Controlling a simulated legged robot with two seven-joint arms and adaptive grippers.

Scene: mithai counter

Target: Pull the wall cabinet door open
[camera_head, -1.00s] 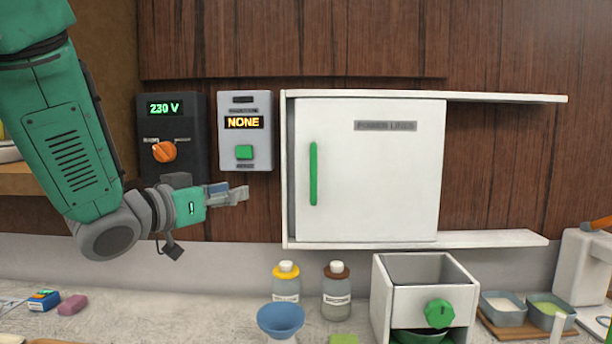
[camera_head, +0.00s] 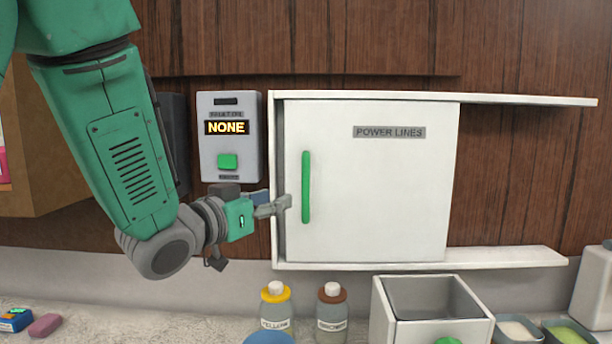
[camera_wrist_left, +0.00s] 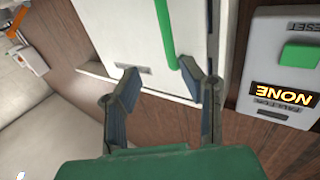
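The white wall cabinet door (camera_head: 385,190), labelled POWER LINES, stands in a white cabinet frame (camera_head: 520,257). A narrow gap shows along its left edge. A green vertical bar handle (camera_head: 306,187) is near the door's left side, and it also shows in the left wrist view (camera_wrist_left: 166,35). My left gripper (camera_head: 283,203) is just left of the handle's lower part, pointing at it. In the left wrist view my left gripper (camera_wrist_left: 168,88) has its fingers apart, with the handle's end just ahead between the tips; contact is not clear. My right gripper is out of view.
A grey panel (camera_head: 228,165) reading NONE, with a green button, is on the wall left of the cabinet. Below are a yellow-capped bottle (camera_head: 276,310), a brown-capped bottle (camera_head: 331,312) and a white open box (camera_head: 400,330). The wall right of the door is bare.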

